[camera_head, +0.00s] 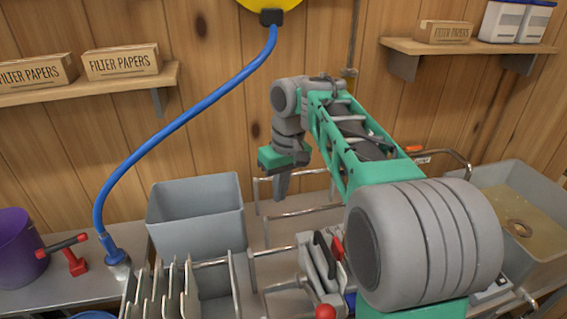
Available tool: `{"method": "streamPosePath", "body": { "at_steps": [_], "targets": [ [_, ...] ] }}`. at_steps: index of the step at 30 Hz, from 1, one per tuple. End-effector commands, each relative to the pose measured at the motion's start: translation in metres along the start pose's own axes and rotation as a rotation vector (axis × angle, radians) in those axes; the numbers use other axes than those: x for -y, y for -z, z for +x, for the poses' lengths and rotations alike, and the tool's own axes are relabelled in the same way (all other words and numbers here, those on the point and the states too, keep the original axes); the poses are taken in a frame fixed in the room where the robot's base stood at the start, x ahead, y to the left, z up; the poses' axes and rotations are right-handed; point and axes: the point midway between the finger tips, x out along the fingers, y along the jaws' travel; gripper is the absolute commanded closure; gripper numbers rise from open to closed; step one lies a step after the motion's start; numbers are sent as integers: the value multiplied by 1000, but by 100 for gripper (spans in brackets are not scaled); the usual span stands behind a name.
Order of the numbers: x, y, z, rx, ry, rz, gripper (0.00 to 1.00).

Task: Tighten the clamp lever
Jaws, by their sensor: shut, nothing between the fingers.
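My gripper (282,190) hangs from the green and grey arm near the middle of the head view. It points down, its fingers are shut, and it holds nothing. It appears above the metal rails, right of the grey bin. I cannot tell for sure which part is the clamp lever. A red knob (326,312) shows at the bottom edge, in front of a grey block with black and red parts (322,254). My arm hides part of that area. A red fitting with a dark crossbar (72,257) stands at the left on the metal bench.
A grey bin (195,215) stands behind upright plates (160,290). Metal rails (300,211) cross the middle. A blue hose (165,132) arcs down to the bench. A purple bucket (18,250) is at far left. A grey tank (530,205) holds brownish liquid at right.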

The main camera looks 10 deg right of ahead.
Motion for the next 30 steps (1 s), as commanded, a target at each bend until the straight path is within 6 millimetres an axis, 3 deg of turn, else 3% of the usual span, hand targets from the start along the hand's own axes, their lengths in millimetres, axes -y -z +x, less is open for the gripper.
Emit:
{"method": "streamPosePath", "body": {
  "at_steps": [3,10,26,30],
  "targets": [
    [-1,0,-32,-2,-2,2,100],
    [-2,-1,-65,1,-1,4,100],
    [-2,-2,-69,0,-1,5,100],
    [12,-12,-68,-24,7,28,100]
  ]
}}
